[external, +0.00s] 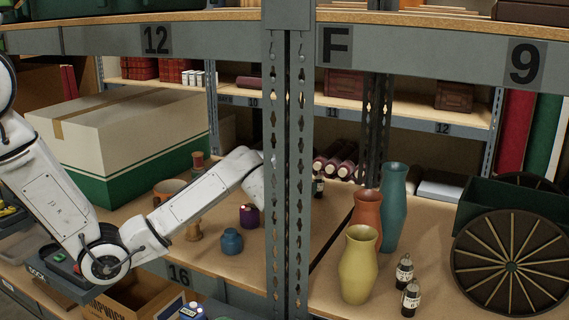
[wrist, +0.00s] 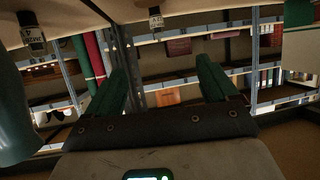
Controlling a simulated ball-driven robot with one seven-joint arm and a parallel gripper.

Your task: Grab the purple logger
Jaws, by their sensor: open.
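A small purple item (external: 249,215), which looks like the purple logger, stands on the shelf in the external view, just left of the grey upright post. It sits beside and right of a small blue jar. My arm reaches in from the left above it, and its end passes behind the post, so my gripper is hidden in the external view. In the wrist view my gripper (wrist: 160,72) shows two dark green fingers spread apart with nothing between them. I cannot make out the purple item in the wrist view.
The grey post (external: 287,180) divides the shelf bays. Left are the blue jar (external: 231,241) and a large box (external: 130,135). Right are a yellow vase (external: 358,265), red and teal vases, small labelled bottles (external: 404,271) and a wheeled cart (external: 512,262). The wrist picture appears upside down.

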